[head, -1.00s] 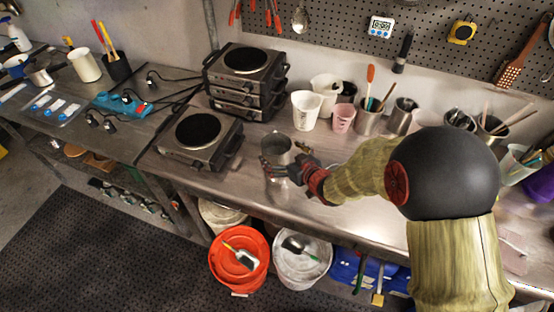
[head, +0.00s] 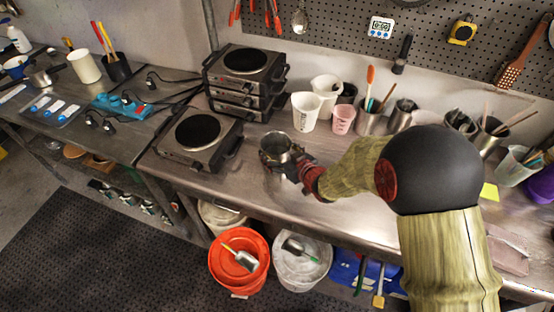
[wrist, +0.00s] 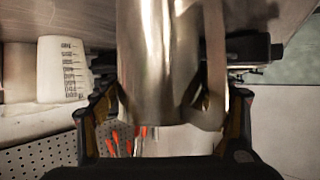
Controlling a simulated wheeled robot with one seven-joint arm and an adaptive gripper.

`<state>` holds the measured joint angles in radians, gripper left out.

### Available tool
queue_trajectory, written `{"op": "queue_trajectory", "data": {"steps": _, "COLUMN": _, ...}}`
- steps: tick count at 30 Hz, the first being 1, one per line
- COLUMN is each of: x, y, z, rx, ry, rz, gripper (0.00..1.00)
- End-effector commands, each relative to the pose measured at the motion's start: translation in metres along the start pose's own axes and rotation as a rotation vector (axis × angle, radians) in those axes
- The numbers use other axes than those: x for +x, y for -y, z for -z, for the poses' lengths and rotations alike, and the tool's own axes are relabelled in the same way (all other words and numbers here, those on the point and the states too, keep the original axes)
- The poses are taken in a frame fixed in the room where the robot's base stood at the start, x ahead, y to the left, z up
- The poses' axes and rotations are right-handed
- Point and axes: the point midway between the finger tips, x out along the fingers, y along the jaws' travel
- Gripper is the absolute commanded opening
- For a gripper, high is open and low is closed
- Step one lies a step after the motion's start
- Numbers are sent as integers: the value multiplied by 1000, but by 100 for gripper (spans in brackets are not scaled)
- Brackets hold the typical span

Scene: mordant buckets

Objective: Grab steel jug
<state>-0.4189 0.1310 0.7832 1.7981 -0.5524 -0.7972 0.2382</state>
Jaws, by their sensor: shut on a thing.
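The steel jug (head: 273,146) is a shiny metal vessel in front of the white cups, to the right of the single hot plate. My gripper (head: 291,163) is shut on its near right side. In the wrist view the jug (wrist: 155,55) fills the middle, between the two fingers of my gripper (wrist: 172,105), with its handle on the right. The jug looks roughly upright and seems a little above the steel bench (head: 240,182), but the gap under it is hard to judge. My gripper hides part of its lower side.
A single hot plate (head: 197,140) stands left of the jug, with stacked hot plates (head: 245,75) behind. White cups (head: 305,110), a pink cup (head: 342,119) and steel tool holders (head: 370,122) line the back. An orange bucket (head: 240,262) stands below the bench edge.

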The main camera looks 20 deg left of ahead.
Motion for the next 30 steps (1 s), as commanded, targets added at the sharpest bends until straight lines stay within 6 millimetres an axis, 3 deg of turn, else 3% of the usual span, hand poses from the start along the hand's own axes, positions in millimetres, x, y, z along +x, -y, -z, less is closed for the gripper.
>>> {"op": "queue_trajectory", "data": {"steps": 24, "x": 0, "y": 1, "z": -2, "rx": 1, "ry": 4, "rz": 2, "gripper": 19}}
{"op": "queue_trajectory", "data": {"steps": 30, "x": 0, "y": 1, "z": 0, "rx": 0, "ry": -1, "rz": 1, "gripper": 19}}
